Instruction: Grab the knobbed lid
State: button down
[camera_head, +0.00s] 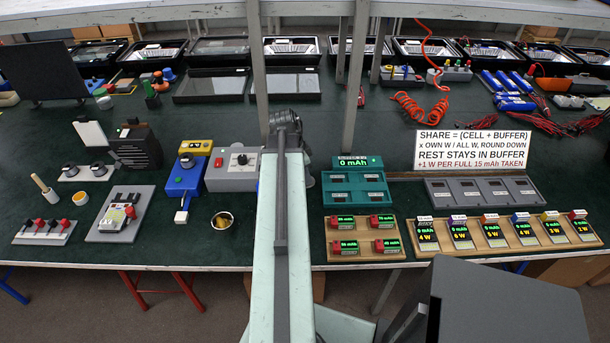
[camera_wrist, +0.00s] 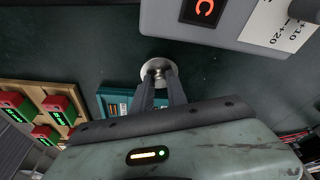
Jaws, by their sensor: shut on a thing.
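The knobbed lid (camera_wrist: 158,72) is a round, pale metal disc with a small knob at its middle, in the wrist view at upper centre. My gripper (camera_wrist: 160,84) has its two dark fingers closed on the knob, with the disc showing around the fingertips. I cannot tell whether the lid touches the dark green table top or is above it. In the head view my arm hides the gripper and the lid. An open round tin (camera_head: 222,220) with yellowish contents stands left of my arm there.
A grey box with a red display (camera_wrist: 220,22) is close above the lid in the wrist view. A teal tray (camera_wrist: 118,102) and a wooden board (camera_wrist: 50,92) with red and green modules lie left. In the head view, a blue device (camera_head: 186,175) stands behind the tin.

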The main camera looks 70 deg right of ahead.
notch_tip(320, 180, up, 9)
jog(key=p, duration=0.8)
